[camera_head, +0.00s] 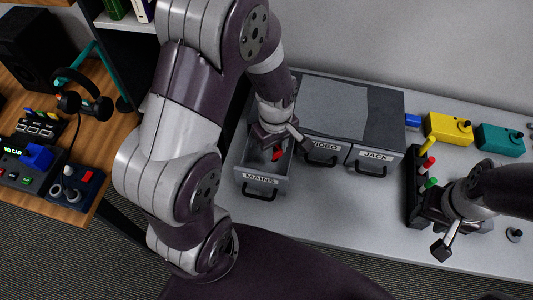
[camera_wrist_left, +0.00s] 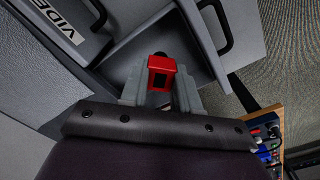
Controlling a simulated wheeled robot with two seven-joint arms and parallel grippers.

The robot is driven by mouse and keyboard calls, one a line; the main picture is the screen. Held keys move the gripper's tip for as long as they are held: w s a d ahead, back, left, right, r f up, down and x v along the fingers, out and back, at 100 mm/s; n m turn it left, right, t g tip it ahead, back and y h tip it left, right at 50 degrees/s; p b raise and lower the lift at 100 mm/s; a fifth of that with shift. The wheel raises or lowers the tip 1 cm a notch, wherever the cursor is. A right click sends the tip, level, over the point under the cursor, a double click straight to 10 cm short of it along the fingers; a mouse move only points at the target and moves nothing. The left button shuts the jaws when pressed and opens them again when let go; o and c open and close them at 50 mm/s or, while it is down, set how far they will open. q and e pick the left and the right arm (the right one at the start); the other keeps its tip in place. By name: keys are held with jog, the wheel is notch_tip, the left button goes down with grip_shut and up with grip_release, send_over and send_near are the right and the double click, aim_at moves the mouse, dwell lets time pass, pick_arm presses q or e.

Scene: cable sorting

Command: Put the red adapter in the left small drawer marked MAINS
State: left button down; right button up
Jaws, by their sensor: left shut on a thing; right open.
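The red adapter (camera_head: 277,155) is between the fingers of my left gripper (camera_head: 274,152), over the open drawer marked MAINS (camera_head: 262,181). In the left wrist view the red adapter (camera_wrist_left: 161,72) shows between the two grey fingers of my left gripper (camera_wrist_left: 160,88), with the drawer's inside (camera_wrist_left: 205,72) behind it. I cannot tell whether the adapter touches the drawer floor. My right gripper (camera_head: 440,225) is open at the right, near the black rack; its fingers are partly hidden by its wrist.
The drawers marked VIDEO (camera_head: 322,150) and JACK (camera_head: 374,159) are shut beside the open one. A black rack (camera_head: 413,190) with coloured plugs stands to the right. Yellow (camera_head: 447,128) and teal (camera_head: 499,140) boxes stand behind it. The table's front middle (camera_head: 340,215) is clear.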

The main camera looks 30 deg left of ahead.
pick_arm(q)
jog(key=shift+s+a+f, duration=0.3)
jog(key=shift+a+f, duration=0.3)
jog(key=shift+a, duration=0.1)
jog(key=shift+w+a+f, duration=0.1)
jog(key=shift+f, duration=0.25)
jog(key=f, duration=0.4)
jog(key=shift+s+a, duration=0.2)
jog(key=shift+a, duration=0.1)
jog(key=shift+w+d+f, duration=0.1)
jog(key=shift+d+f, duration=0.05)
jog(key=shift+f, duration=0.05)
jog(key=c, duration=0.8)
grip_release()
jog(key=s+r+m, duration=0.1)
jog(key=r+m, duration=0.3)
jog(key=s+d+r+m, duration=0.1)
jog(key=r+m, duration=0.3)
jog(key=s+d+r+m+t, duration=0.1)
jog(key=r+m, duration=0.3)
jog(key=r, duration=0.1)
jog(key=shift+s+d, duration=0.15)
jog(key=shift+s, duration=0.25)
